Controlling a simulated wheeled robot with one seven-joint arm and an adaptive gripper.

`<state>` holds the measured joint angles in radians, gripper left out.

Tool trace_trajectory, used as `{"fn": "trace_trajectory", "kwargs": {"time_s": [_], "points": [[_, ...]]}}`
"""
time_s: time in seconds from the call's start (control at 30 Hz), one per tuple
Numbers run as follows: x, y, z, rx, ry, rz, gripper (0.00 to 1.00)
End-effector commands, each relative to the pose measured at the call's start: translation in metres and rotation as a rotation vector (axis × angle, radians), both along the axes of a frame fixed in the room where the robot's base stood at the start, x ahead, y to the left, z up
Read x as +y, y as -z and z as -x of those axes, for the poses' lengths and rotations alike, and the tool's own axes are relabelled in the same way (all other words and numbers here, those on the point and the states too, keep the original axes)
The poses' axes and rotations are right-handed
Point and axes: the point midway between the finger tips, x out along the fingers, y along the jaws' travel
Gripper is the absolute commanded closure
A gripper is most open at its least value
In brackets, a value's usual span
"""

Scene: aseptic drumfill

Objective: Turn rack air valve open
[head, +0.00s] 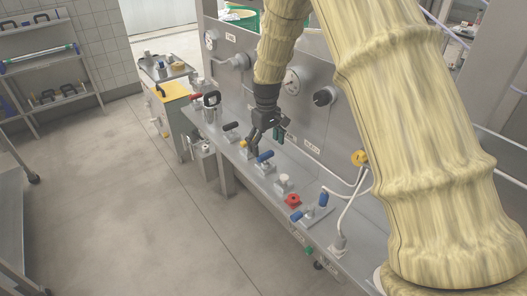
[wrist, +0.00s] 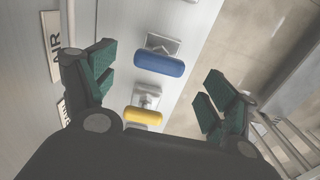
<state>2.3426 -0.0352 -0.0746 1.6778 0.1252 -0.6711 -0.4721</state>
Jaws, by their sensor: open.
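A valve with a blue bar handle (wrist: 159,65) sits on a grey metal mount, between my spread fingers in the wrist view. A plate reading AIR (wrist: 54,45) is on the panel to its left. A yellow handle (wrist: 143,115) is just below it, nearer my palm. My gripper (wrist: 158,82) is open, its green-padded fingers on either side with visible gaps to the blue handle. In the head view my gripper (head: 262,138) hangs above the ledge, close to the blue handle (head: 265,156) and the yellow handle (head: 244,146). I cannot tell the exact height gap.
The ledge also carries a black handle (head: 230,126), a red knob (head: 293,201) and another blue handle (head: 324,198) to the right. The upright panel with gauges (head: 291,81) stands close behind my gripper. White hoses run at the right. The floor in front is clear.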

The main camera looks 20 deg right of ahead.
Motion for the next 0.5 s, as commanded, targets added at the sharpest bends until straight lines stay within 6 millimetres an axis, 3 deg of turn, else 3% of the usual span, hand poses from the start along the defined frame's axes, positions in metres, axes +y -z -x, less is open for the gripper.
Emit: {"fn": "trace_trajectory", "kwargs": {"time_s": [0.3, 0.5], "points": [[0.001, 0.034, 0.000, 0.001, -0.001, 0.000, 0.14], [0.001, 0.040, 0.000, 0.000, -0.001, 0.000, 0.14]]}}
